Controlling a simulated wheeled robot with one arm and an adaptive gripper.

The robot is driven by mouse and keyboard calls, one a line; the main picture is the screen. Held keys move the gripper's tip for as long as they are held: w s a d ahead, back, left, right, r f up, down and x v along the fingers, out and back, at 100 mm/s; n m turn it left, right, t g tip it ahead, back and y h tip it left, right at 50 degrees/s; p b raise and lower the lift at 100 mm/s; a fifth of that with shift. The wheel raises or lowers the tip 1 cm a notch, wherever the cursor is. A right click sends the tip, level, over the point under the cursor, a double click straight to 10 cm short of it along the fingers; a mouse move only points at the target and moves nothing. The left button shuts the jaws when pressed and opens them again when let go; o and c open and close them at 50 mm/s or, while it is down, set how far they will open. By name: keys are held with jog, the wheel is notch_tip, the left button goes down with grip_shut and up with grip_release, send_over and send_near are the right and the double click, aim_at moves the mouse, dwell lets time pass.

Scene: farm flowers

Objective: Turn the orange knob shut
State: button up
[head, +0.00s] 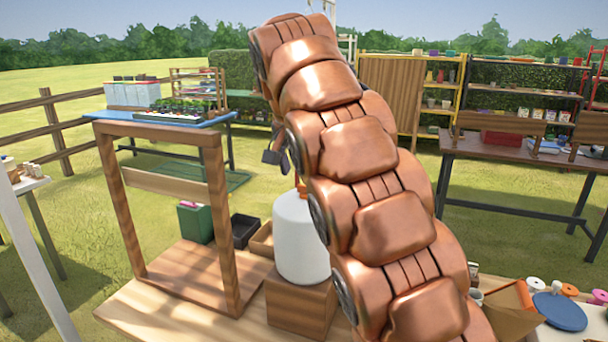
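A white rounded tank (298,245) stands upright on a wooden block (300,305) on the wooden table (150,312). My copper-coloured arm rises in front of it and covers its right side. A small reddish part (301,187) shows at the tank's top, beside my arm; I cannot tell whether it is the orange knob. No orange knob shows clearly. My gripper (276,152) is partly visible as dark pieces just above and left of the tank top. Its fingertips are small and partly hidden, so its opening and any contact cannot be made out.
A wooden frame (222,225) stands on the table left of the tank. A green container (194,222), a black bin (244,228) and a wooden box (262,240) are near it. A blue disc (560,312) and spools lie at right.

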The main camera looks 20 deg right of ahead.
jog(key=shift+s+a+r, duration=0.1)
jog(key=shift+s+r, duration=0.05)
jog(key=shift+r, duration=0.25)
jog(key=shift+s+a, duration=0.4)
jog(key=shift+s, duration=0.15)
jog(key=s+a, duration=0.6)
jog(key=s, duration=0.2)
jog(key=shift+s+a, duration=0.2)
jog(key=shift+s, duration=0.1)
